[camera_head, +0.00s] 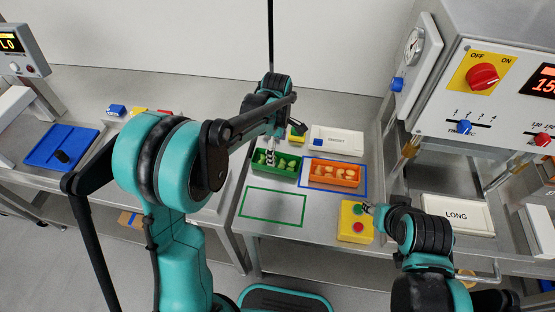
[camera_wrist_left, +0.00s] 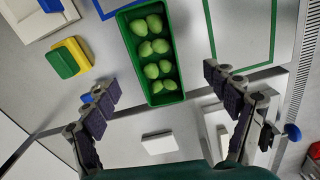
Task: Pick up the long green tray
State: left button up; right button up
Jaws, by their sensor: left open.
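The long green tray (camera_head: 275,172) holds several pale green pasta pieces and stands on the steel table, left of an orange tray (camera_head: 335,183). In the left wrist view the green tray (camera_wrist_left: 167,99) runs lengthwise away from the camera, its near end between and slightly beyond the fingertips. My left gripper (camera_head: 270,152) is at the green tray in the head view, partly covering it. In the left wrist view its fingers (camera_wrist_left: 163,84) are spread wide, with nothing between the pads. My right gripper (camera_head: 370,208) is beside a yellow button box (camera_head: 351,232); its jaws are too small to judge.
An empty green outline (camera_head: 272,192) lies in front of the green tray. The orange tray stands in a blue outline. A machine (camera_head: 500,100) stands right.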

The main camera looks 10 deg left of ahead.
aim_at(277, 158)
pick_arm(q)
jog(key=shift+w+f, duration=0.1)
jog(key=shift+f, duration=0.35)
notch_tip(277, 158, down, 2)
jog(key=shift+b, duration=0.4)
jog(key=f, duration=0.1)
jog(key=f+b, duration=0.1)
jog(key=f, duration=0.1)
jog(key=f+b, duration=0.1)
jog(key=f, duration=0.1)
jog(key=shift+w+a+f, duration=0.2)
jog(key=shift+w+f, duration=0.05)
jog(key=shift+w, duration=0.15)
jog(key=shift+r, duration=0.1)
jog(key=c, duration=1.4)
